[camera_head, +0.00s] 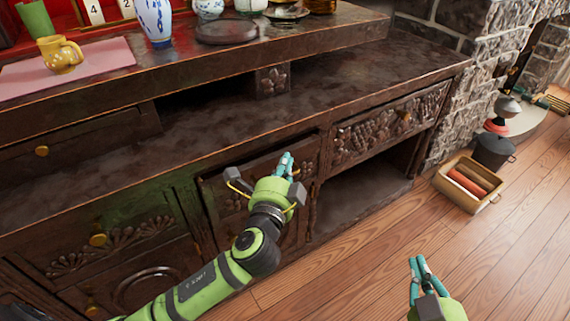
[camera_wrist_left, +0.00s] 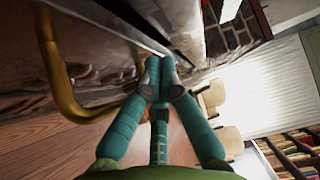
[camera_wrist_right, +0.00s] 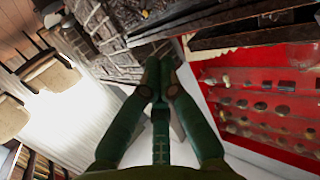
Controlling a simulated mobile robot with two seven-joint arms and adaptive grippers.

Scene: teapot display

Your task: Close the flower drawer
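A carved wooden drawer front (camera_head: 222,190) in the middle of the dark cabinet stands out a little, with a dark gap along its top edge. It is partly hidden behind my left arm. My left gripper (camera_head: 287,163) is in front of this drawer, near its upper right part. Its teal fingers are together in the left wrist view (camera_wrist_left: 155,85), with nothing seen between them. I cannot tell whether they touch the wood. A second carved drawer (camera_head: 380,130) with a round knob is to the right. My right gripper (camera_head: 420,272) is shut and empty above the floor, apart from the cabinet.
An open shelf space (camera_head: 360,200) lies below the right drawer. A box with rolls (camera_head: 462,198) and a dark bucket (camera_head: 490,152) stand on the floor at right. A yellow mug (camera_head: 62,54) and a blue-white vase (camera_head: 154,20) stand on top. The front floor is clear.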

